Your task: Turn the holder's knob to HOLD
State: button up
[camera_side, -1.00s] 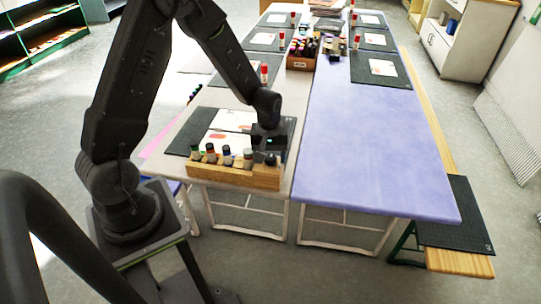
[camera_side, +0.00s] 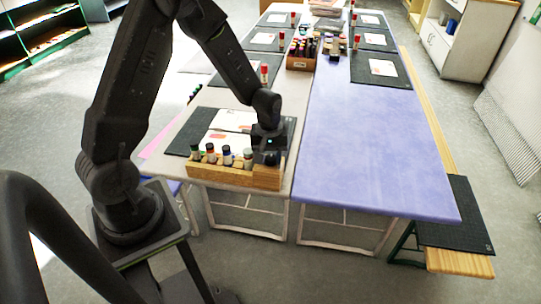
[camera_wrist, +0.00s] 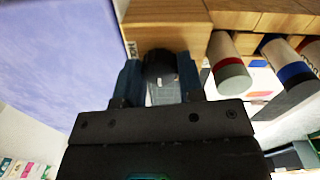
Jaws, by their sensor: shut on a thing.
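The wooden holder (camera_side: 232,174) stands at the front edge of the pale table, with several capped glue or paint bottles (camera_side: 227,155) upright in it. Its dark round knob (camera_side: 271,159) is at the right end. In the wrist view the knob (camera_wrist: 160,66) sits between the two blue-grey fingers of my gripper (camera_wrist: 159,78), which is shut on it. My gripper (camera_side: 268,150) points down over the holder's right end in the side view. Dark lettering (camera_wrist: 132,49) shows on the wood beside the knob, partly hidden; I cannot read it fully or tell the knob's setting.
Behind the holder lie a dark mat (camera_side: 180,146) and white picture sheets (camera_side: 233,121). The purple table (camera_side: 370,150) to the right is clear near the front. A red-capped glue stick (camera_side: 264,74) and a box of bottles (camera_side: 300,62) stand farther back.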

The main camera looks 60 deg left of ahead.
jog(key=m, duration=0.8)
jog(key=shift+m, duration=0.4)
jog(key=m, duration=0.4)
jog(key=shift+m+g, duration=0.3)
jog(key=shift+m, duration=2.2)
jog(key=o, duration=0.9)
